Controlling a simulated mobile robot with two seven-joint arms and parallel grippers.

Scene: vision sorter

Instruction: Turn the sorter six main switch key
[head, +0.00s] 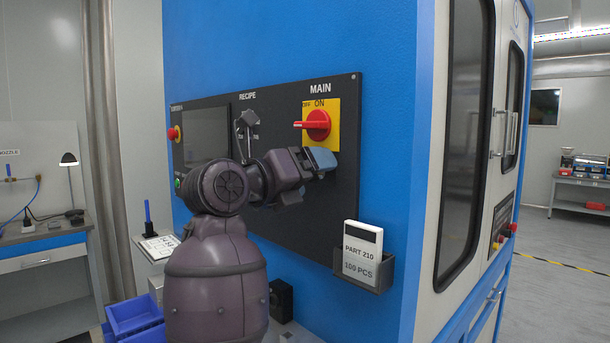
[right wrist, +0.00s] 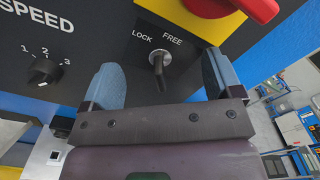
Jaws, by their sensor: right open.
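The small metal key (right wrist: 158,62) stands in its round lock between the LOCK and FREE labels in the right wrist view. It is hidden behind my gripper in the head view. Just above it is the red main switch (head: 318,124) on its yellow plate (head: 334,110); its handle points left in the head view. The switch also shows at the top of the right wrist view (right wrist: 245,8). My right gripper (right wrist: 163,75) is open, with one blue-grey finger on each side of the key; I see no contact. It is below the switch in the head view (head: 320,160).
The dark panel (head: 305,225) also carries a SPEED knob (right wrist: 45,70) left of the key. A card holder (head: 376,272) with a white PART 210 card sticks out at the panel's lower right. Blue bins (head: 133,317) stand low at left.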

